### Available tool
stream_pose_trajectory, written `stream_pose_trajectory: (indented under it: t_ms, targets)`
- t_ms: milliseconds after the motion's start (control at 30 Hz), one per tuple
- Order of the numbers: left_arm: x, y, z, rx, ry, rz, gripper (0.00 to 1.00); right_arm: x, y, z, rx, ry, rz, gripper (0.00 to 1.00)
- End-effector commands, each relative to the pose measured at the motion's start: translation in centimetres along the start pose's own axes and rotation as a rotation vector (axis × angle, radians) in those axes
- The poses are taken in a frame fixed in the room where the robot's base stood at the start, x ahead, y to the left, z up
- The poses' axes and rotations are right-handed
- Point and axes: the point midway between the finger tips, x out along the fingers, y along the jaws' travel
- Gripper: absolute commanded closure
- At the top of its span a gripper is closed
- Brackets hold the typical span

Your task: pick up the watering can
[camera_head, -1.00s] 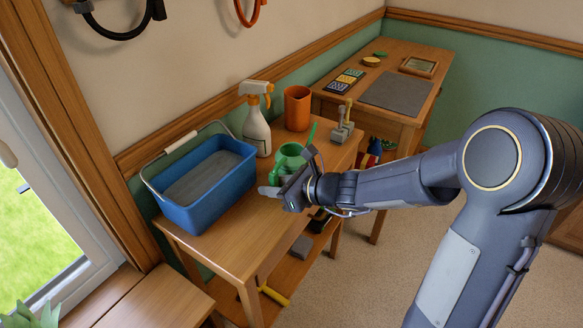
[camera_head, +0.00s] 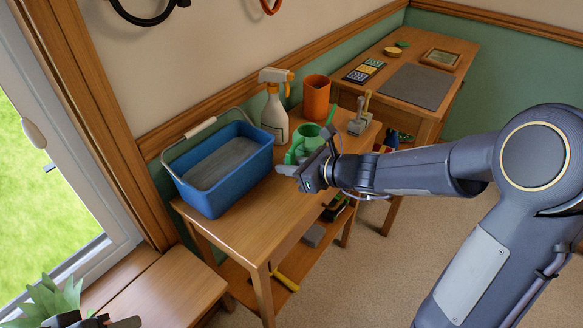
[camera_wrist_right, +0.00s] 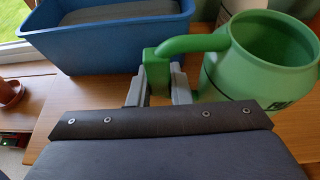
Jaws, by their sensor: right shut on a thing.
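The green watering can (camera_head: 309,132) stands on the wooden side table, partly hidden behind my right gripper (camera_head: 301,168). In the right wrist view the can (camera_wrist_right: 272,60) is open-topped, and its handle comes left towards my fingers. My right gripper (camera_wrist_right: 158,88) is shut on that handle, one finger on each side. The can looks upright; whether its base touches the table is hidden. A dark shape at the lower left edge of the head view looks like the tip of my left gripper (camera_head: 105,321); its jaws cannot be made out.
A blue tub (camera_head: 213,190) stands left of the can. A spray bottle (camera_head: 273,112), an orange pot (camera_head: 316,97) and a small metal tool (camera_head: 361,118) stand behind it. The table's front corner (camera_head: 262,243) is bare. A plant (camera_head: 50,299) is at lower left.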

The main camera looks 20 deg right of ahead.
Motion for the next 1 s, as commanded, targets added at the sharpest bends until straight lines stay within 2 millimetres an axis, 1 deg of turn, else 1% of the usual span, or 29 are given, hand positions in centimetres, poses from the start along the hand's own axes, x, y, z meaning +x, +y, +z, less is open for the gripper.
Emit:
stream_pose_trajectory:
  t_ms: [33,167,233,300,367,400,500,633,800,1000]
  targets:
    - [-0.6,0.3,-0.3,0.0,0.0,0.0,0.64,-0.7,0.5,1.4,-0.006,-0.006,0.001,1.0]
    - [-1.5,0.7,-0.8,0.0,0.0,0.0,0.64,-2.6,2.6,3.7,-0.007,-0.009,0.001,1.0]
    - [-2.2,1.0,-1.1,0.0,0.0,0.0,0.64,-3.7,4.0,5.2,-0.007,-0.009,0.002,1.0]
    - [-2.6,1.2,-1.3,0.0,0.0,0.0,0.64,-4.7,5.4,6.2,-0.007,-0.009,0.003,1.0]
    - [-2.4,1.1,-1.2,0.0,0.0,0.0,0.64,-5.4,7.0,6.2,-0.007,-0.008,0.002,1.0]
    - [-2.5,1.1,-1.3,0.0,0.0,0.0,0.64,-5.8,7.9,6.4,-0.007,-0.007,0.003,1.0]
    - [-2.8,1.3,-1.4,0.0,0.0,0.0,0.64,-6.9,9.9,7.0,-0.007,-0.006,0.003,1.0]
    - [-3.0,1.4,-1.5,0.0,0.0,0.0,0.64,-7.8,11.7,7.4,-0.005,-0.005,0.002,1.0]
    - [-3.2,1.4,-1.6,0.0,0.0,0.0,0.64,-8.4,12.9,7.7,-0.004,-0.003,0.001,1.0]
    - [-3.2,1.4,-1.6,0.0,0.0,0.0,0.64,-8.5,13.1,7.7,-0.003,-0.002,-0.001,1.0]
